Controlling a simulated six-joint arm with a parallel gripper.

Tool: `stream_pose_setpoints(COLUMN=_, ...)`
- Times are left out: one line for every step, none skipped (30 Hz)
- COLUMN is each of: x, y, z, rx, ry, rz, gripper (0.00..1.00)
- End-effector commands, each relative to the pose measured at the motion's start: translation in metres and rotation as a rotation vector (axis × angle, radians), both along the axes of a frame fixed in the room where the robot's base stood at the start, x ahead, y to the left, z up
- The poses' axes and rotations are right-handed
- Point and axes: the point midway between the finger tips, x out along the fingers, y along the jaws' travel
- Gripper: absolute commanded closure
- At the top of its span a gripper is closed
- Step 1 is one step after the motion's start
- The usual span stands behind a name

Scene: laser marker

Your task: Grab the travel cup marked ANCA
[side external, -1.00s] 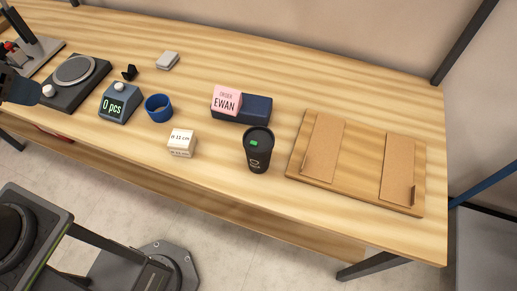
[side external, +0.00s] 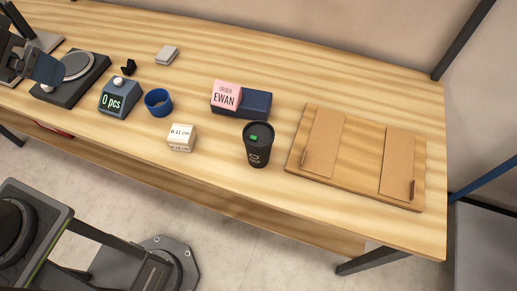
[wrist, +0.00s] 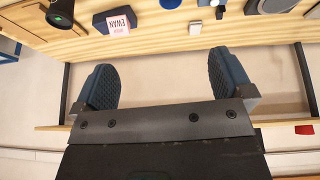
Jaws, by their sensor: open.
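The cup also shows at the upper left of the wrist view (wrist: 60,14). My gripper (wrist: 165,82) is open, with two blue ribbed fingers and nothing between them. In the side view part of it (side external: 45,69) shows at the far left, over the black scale, well apart from the cup.
A pink card reading EWAN (side external: 226,96) stands on a dark blue block (side external: 257,104) behind the cup. A wooden board (side external: 355,158) lies right.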

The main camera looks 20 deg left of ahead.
Motion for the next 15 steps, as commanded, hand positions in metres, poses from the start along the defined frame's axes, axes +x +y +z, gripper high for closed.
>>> stream_pose_setpoints(x=0.015, y=-0.011, z=0.004, rx=-0.018, ry=0.032, rz=0.006, gripper=0.02)
stream_pose_setpoints(x=0.023, y=-0.017, z=0.006, rx=-0.029, ry=0.049, rz=0.014, gripper=0.02)
stream_pose_setpoints(x=0.035, y=-0.027, z=0.009, rx=-0.043, ry=0.073, rz=0.027, gripper=0.02)
stream_pose_setpoints(x=0.044, y=-0.035, z=0.010, rx=-0.053, ry=0.090, rz=0.037, gripper=0.02)
stream_pose_setpoints(x=0.052, y=-0.043, z=0.010, rx=-0.062, ry=0.109, rz=0.049, gripper=0.02)
stream_pose_setpoints(x=0.063, y=-0.055, z=0.010, rx=-0.073, ry=0.132, rz=0.064, gripper=0.02)
stream_pose_setpoints(x=0.072, y=-0.064, z=0.009, rx=-0.080, ry=0.149, rz=0.075, gripper=0.02)
stream_pose_setpoints(x=0.080, y=-0.074, z=0.008, rx=-0.086, ry=0.168, rz=0.086, gripper=0.02)
stream_pose_setpoints(x=0.090, y=-0.087, z=0.005, rx=-0.093, ry=0.190, rz=0.103, gripper=0.02)
stream_pose_setpoints(x=0.097, y=-0.098, z=0.002, rx=-0.096, ry=0.209, rz=0.115, gripper=0.02)
stream_pose_setpoints(x=0.104, y=-0.109, z=-0.002, rx=-0.099, ry=0.225, rz=0.126, gripper=0.02)
stream_pose_setpoints(x=0.113, y=-0.124, z=-0.007, rx=-0.102, ry=0.248, rz=0.143, gripper=0.02)
stream_pose_setpoints(x=0.119, y=-0.136, z=-0.012, rx=-0.103, ry=0.265, rz=0.156, gripper=0.02)
stream_pose_setpoints(x=0.124, y=-0.147, z=-0.018, rx=-0.102, ry=0.282, rz=0.170, gripper=0.02)
stream_pose_setpoints(x=0.131, y=-0.164, z=-0.026, rx=-0.102, ry=0.303, rz=0.187, gripper=0.02)
